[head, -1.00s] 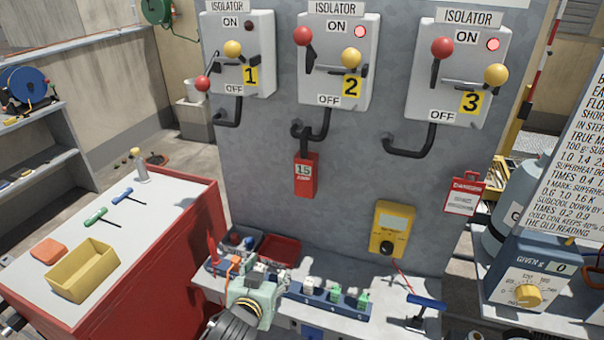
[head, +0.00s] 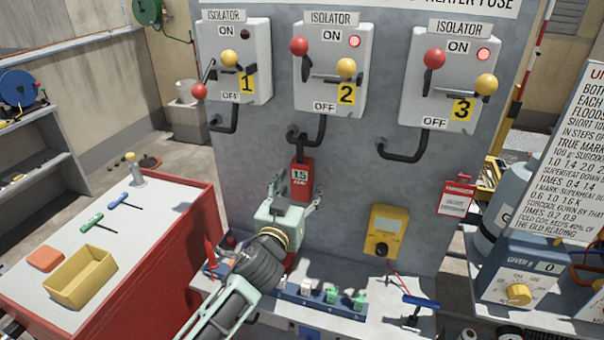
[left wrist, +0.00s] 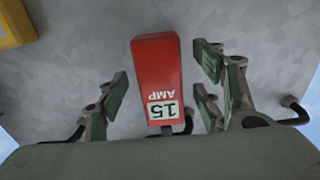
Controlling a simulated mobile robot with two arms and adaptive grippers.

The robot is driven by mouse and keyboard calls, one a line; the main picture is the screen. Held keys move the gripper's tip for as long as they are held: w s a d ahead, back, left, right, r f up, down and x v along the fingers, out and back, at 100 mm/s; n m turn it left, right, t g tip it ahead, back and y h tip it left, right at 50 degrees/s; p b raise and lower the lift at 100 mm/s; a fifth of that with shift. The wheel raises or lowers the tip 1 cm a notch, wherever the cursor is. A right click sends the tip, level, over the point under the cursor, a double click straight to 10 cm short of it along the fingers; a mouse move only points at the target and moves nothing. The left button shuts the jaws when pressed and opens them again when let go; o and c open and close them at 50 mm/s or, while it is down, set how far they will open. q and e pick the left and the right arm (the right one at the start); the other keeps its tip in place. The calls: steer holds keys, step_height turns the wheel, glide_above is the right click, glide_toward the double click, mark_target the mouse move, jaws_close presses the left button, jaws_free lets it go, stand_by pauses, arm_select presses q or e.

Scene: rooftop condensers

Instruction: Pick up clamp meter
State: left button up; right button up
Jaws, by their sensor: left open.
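In the left wrist view the red meter (left wrist: 156,75) appears upside down between the open green-padded fingers (left wrist: 163,88). Gaps show on both sides of it, so the fingers seem not to touch it. My right gripper is not in view.
A yellow meter (head: 386,230) with a dial is on the panel to the right. Isolator boxes (head: 332,65) with levers and bent pipes are above. A bench ledge (head: 385,318) with small parts lies below. A red cabinet (head: 200,235) stands left.

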arm_select(q)
steer(key=shift+x, duration=1.1)
steer(key=shift+c, duration=0.5)
